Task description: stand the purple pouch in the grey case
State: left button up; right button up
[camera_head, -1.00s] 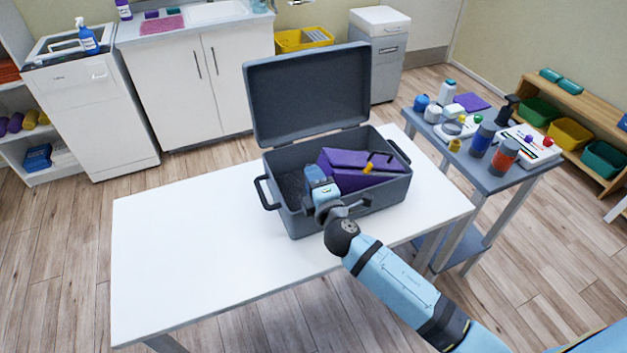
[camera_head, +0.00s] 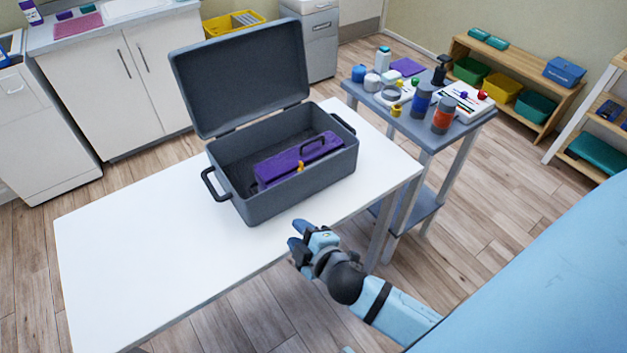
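The grey case (camera_head: 228,197) stands on the white table with its lid (camera_head: 240,75) raised. The purple pouch (camera_head: 285,167) is inside the case, near the front wall and toward the right. Its dark handle is on top and a yellow clasp is on its front; it looks upright, its lower part hidden by the front wall. My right gripper (camera_head: 297,236) is outside the case, at the table's front edge, apart from the pouch. Its fingers are parted with nothing between them. My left gripper is not in view.
The white table (camera_head: 140,240) is bare left of the case. A grey side table (camera_head: 455,130) at the right holds bottles, jars and a purple item. A wooden shelf (camera_head: 545,75) with coloured bins stands behind it. White cabinets (camera_head: 130,85) are at the back left.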

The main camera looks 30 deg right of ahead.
jog(key=s+a+f+m+g+y, duration=0.1)
jog(key=s+f+m+g, duration=0.3)
jog(key=s+f+m, duration=0.5)
jog(key=shift+s+f+m+y, duration=0.4)
jog(key=shift+s+f+y, duration=0.25)
jog(key=shift+s, duration=0.2)
